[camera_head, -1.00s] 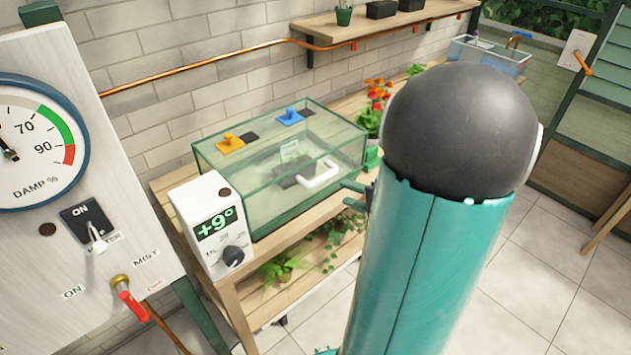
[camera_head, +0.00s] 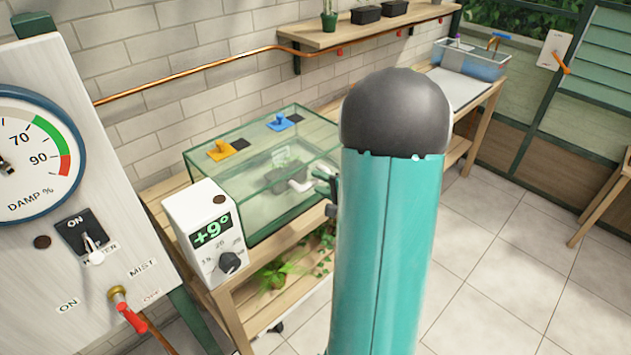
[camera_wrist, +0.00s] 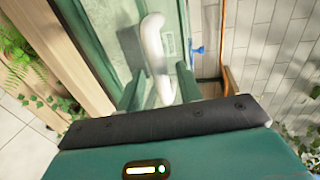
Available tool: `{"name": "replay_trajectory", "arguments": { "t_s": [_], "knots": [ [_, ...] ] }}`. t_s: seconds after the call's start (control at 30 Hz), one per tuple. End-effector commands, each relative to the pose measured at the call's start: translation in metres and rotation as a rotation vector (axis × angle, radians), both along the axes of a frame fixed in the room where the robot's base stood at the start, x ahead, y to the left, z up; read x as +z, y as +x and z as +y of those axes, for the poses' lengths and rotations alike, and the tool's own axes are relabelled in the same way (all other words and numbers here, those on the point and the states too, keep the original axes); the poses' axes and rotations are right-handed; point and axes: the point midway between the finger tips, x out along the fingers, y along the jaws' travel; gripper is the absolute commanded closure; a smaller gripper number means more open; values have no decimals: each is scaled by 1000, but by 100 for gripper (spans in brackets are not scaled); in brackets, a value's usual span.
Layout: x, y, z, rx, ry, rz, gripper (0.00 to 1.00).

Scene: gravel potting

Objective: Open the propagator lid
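The propagator (camera_head: 255,205) is a glass box with green edges on the wooden bench. Its glass lid (camera_head: 262,150) lies shut on top and carries a yellow and a blue vent knob. The white lid handle (camera_head: 299,184) is at the lid's front right, partly hidden behind my gripper (camera_head: 325,182). In the wrist view the white handle (camera_wrist: 153,45) runs down between the two green fingers of my gripper (camera_wrist: 160,90). The fingers stand apart, with a gap visible beside the handle. Whether either finger touches it is unclear.
A white thermostat box (camera_head: 208,232) reading +9° stands at the propagator's left front. A panel (camera_head: 60,285) with a dial and switches is close on the left. Plants (camera_head: 272,275) sit on the lower shelf. A water basin (camera_head: 470,62) is at the back right. The tiled floor at right is clear.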

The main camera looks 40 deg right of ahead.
Motion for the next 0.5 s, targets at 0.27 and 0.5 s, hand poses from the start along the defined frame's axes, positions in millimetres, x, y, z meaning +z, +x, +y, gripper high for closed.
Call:
{"name": "replay_trajectory", "arguments": {
  "t_s": [0.27, 0.5],
  "knots": [
    [-5, 22, 2, -1, 0, 1, 64],
    [-5, 22, 2, -1, 0, 0, 66]
  ]
}}
